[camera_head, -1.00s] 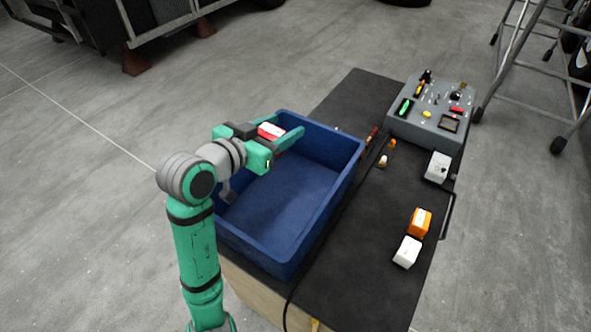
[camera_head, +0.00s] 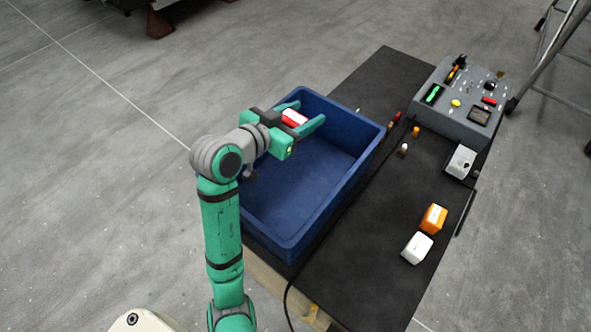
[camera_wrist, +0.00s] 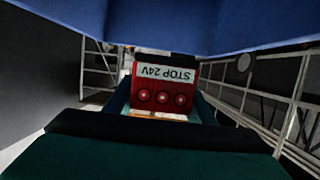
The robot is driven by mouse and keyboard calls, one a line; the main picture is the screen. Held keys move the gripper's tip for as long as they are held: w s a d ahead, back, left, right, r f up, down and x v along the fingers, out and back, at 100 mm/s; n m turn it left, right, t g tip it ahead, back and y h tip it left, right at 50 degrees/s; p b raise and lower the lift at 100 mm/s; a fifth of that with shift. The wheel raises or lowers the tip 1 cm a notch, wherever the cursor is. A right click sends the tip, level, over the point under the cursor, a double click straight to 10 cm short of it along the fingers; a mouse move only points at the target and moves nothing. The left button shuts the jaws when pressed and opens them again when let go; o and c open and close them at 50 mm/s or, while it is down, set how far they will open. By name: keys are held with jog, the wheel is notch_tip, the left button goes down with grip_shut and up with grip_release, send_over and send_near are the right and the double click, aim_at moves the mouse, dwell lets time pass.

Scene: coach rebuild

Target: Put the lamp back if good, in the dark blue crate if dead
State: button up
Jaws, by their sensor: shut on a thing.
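The lamp (camera_head: 294,118) is a small red block with a white label. It sits between the two fingers of my gripper (camera_head: 304,115), which is shut on it at the far left part of the dark blue crate (camera_head: 337,209). In the wrist view the lamp (camera_wrist: 160,95) shows an upside-down "STOP 24V" label and a row of three round red spots, none clearly lit. The crate's blue wall (camera_wrist: 260,25) crosses the top of that view. The visible crate floor looks empty. I cannot tell how high the lamp is held.
Right of the crate, a black bench top (camera_head: 345,262) carries a grey test box (camera_head: 455,112) with buttons and a green element. A grey-white block (camera_head: 460,162), an orange block (camera_head: 434,218), a white block (camera_head: 417,248) and small bulbs (camera_head: 404,149) stand there. A ladder (camera_head: 545,65) stands behind.

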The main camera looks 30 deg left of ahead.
jog(key=shift+w+d+f, duration=0.1)
jog(key=shift+d+f, duration=0.05)
jog(key=shift+d, duration=0.25)
jog(key=o, duration=1.3)
jog(key=shift+a, duration=0.1)
jog(key=v, duration=1.1)
jog(key=shift+w, duration=0.1)
